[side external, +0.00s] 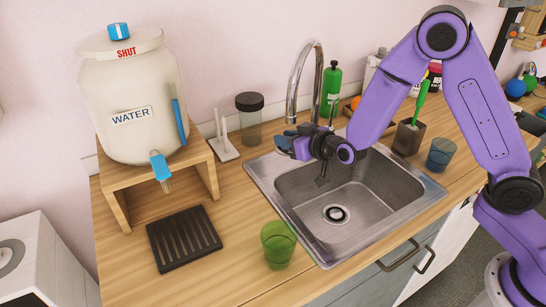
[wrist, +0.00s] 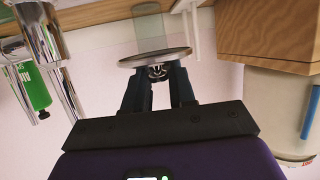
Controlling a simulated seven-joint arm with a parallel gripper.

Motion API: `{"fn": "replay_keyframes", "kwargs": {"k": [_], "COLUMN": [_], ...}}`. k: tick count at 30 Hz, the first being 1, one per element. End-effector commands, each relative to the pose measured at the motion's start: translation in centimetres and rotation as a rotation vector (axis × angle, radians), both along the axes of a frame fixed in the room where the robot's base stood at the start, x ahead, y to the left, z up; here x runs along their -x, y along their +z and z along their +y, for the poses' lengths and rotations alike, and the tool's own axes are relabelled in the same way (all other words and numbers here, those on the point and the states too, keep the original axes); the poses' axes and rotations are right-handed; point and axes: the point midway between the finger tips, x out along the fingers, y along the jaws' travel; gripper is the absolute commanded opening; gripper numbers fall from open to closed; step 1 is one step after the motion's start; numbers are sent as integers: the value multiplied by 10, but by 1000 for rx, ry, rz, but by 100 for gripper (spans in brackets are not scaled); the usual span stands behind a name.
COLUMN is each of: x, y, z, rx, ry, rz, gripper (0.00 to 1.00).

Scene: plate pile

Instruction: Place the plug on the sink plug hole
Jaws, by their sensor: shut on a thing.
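The plug (wrist: 155,57) shows in the wrist view as a thin grey disc, seen nearly edge-on. My gripper (wrist: 157,72) is shut on its middle part, and the disc lies across the fingertips. In the side external view my gripper (side external: 288,141) is above the back left rim of the sink, pointing left; I cannot make out the plug clearly there. The sink (side external: 300,190) is a steel basin set in the wooden counter. Its plug hole (side external: 336,214) is uncovered in the basin floor, below and to the right of my gripper.
The tap (side external: 304,80) rises close behind my gripper. A dark-lidded jar (side external: 250,118) and a white stand (side external: 222,142) are to its left. A green glass (side external: 278,243) stands by the sink's front left edge. The basin is otherwise empty.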

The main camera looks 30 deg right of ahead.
Motion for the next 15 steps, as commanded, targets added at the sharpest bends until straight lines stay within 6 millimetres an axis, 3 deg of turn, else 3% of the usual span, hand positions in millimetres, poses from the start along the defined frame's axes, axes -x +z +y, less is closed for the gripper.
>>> {"fn": "replay_keyframes", "kwargs": {"k": [7,15], "x": [-27,-40], "y": [-34,-48], "z": [7,11], "rx": [2,1], "ry": [-2,-1], "rz": [2,1], "gripper": [0,0]}}
